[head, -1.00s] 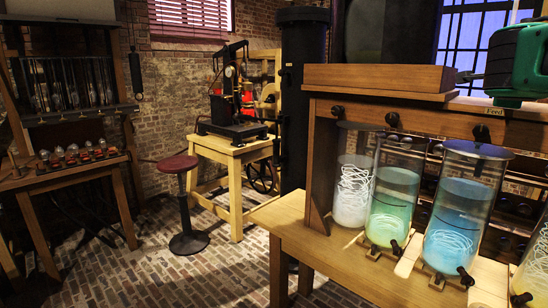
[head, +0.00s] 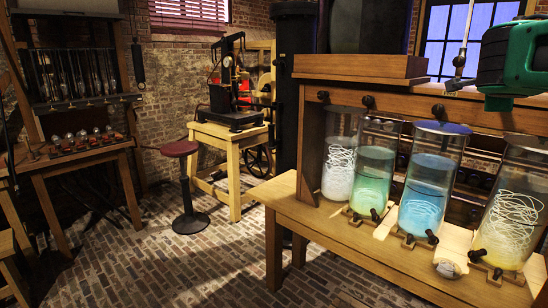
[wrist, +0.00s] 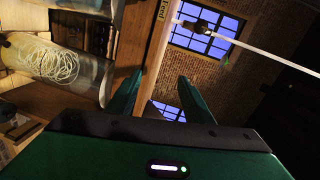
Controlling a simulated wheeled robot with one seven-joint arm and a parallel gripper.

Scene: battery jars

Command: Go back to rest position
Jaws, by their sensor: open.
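My green gripper (wrist: 160,95) is open in the wrist view, with nothing between its two fingers. In the head view part of my green arm shows at the upper right edge, above the jars; the fingers cannot be made out there. Several glass battery jars stand on the wooden bench (head: 330,243): one with white coils (head: 341,158), one with green liquid (head: 373,180), one with blue liquid (head: 430,180) and one with yellowish liquid and white coils (head: 510,210). The last jar type also shows sideways in the wrist view (wrist: 60,60). My gripper is apart from the jars.
A red-topped stool (head: 180,150) stands on the brick floor (head: 150,260). A black machine sits on a light wooden table (head: 235,150) behind it. A wooden rack with bulbs (head: 85,140) is at the left. The floor between them is clear.

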